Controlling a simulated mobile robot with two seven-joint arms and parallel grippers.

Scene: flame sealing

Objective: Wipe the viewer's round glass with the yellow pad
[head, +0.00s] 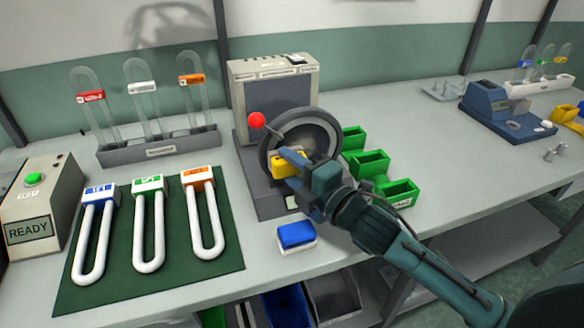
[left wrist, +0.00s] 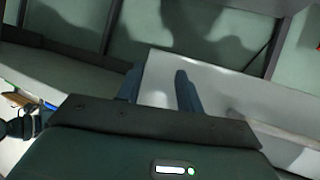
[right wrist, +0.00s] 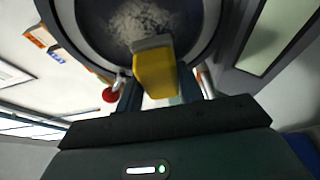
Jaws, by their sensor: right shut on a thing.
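The viewer (head: 272,85) is a grey box with a dark round ring on its front. Its round glass (head: 308,138) faces me, partly hidden behind my right gripper. In the right wrist view the glass (right wrist: 112,22) carries a whitish, speckled smear. My right gripper (head: 291,166) is shut on the yellow pad (head: 284,164) and holds it in front of the glass. In the right wrist view the pad (right wrist: 155,72) overlaps the glass's lower part; I cannot tell whether it touches. My left gripper (left wrist: 158,88) is open and empty, seen only in its wrist view.
A red ball knob (head: 257,120) sticks out at the viewer's left. A blue-and-white block (head: 296,236) lies in front. Green bins (head: 370,163) stand to the right. A green mat (head: 120,287) with several white U-shaped tubes and a READY box (head: 38,205) are at left.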

